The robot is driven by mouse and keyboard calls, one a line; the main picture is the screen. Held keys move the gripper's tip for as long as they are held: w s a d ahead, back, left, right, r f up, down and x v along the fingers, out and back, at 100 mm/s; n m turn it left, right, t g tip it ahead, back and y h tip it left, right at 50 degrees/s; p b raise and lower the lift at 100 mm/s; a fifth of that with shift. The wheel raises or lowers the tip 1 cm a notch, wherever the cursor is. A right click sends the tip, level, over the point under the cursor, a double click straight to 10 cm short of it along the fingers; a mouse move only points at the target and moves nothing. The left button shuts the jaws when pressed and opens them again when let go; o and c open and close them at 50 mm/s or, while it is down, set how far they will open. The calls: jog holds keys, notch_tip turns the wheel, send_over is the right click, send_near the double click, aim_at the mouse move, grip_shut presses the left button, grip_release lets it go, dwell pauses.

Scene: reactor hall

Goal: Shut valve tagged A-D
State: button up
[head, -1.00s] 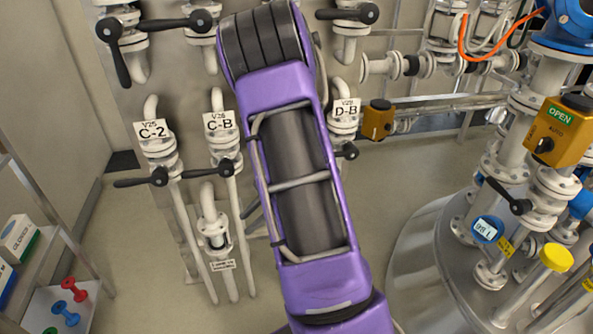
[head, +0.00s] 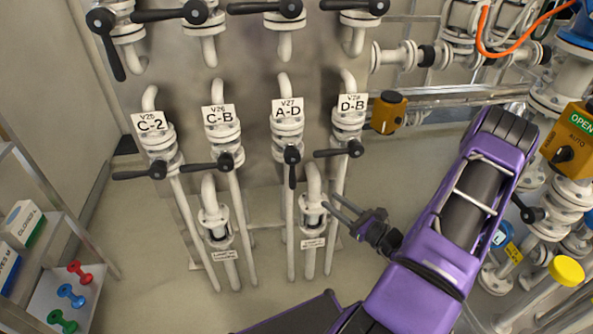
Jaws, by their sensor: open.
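The valve tagged A-D (head: 287,128) is the third from the left in the labelled row on the metal panel. Its white tag also reads V27. Its black lever handle (head: 291,170) points straight down, in line with its white pipe. My gripper (head: 329,202) is to the right of and below this handle, apart from it in the picture. Its two thin fingers are spread and empty, pointing up and left. The depth between the fingertips and the pipes is hard to tell.
Valves C-2 (head: 153,140), C-B (head: 219,131) and D-B (head: 348,122) have handles lying crosswise. More levers line the panel top. An orange actuator (head: 388,112) sits right of D-B. A shelf (head: 40,240) with small coloured items stands at left.

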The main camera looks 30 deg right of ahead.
aim_at(295, 175)
jog(key=x, duration=1.7)
jog(key=shift+w, duration=0.15)
grip_shut()
jog(key=shift+f, duration=0.1)
dwell(0.6)
